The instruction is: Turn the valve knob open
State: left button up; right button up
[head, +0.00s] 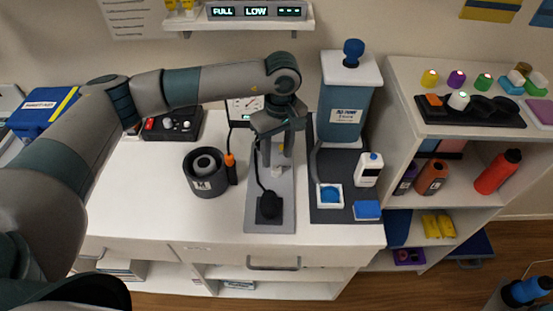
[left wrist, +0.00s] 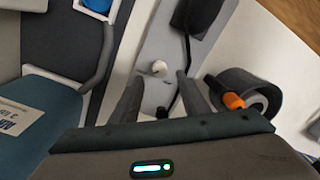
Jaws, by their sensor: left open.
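A small white knob (head: 277,171) stands on a long grey panel (head: 257,222) on the white counter. I cannot tell how far it is turned. My left gripper (head: 275,156) is open and points down just above the knob. In the left wrist view the white knob (left wrist: 159,67) shows between and slightly beyond the tips of the open left gripper (left wrist: 160,77), with no visible contact. A black rounded piece (head: 269,206) with a cable sits at the panel's near end. My right gripper is not in view.
A dark cup (head: 205,173) and an orange-tipped tool (head: 231,168) stand left of the panel. A blue dispenser (head: 343,105) and a dark mat (head: 325,214) with a white bottle (head: 368,169) are at the right. The counter's left front is clear.

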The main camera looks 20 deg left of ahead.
aim_at(276, 168)
pick_arm(q)
jog(key=shift+s+f+p, duration=0.1)
jog(key=shift+f+p, duration=0.55)
jog(key=shift+f, duration=1.8)
grip_shut()
jog(key=shift+a, duration=0.1)
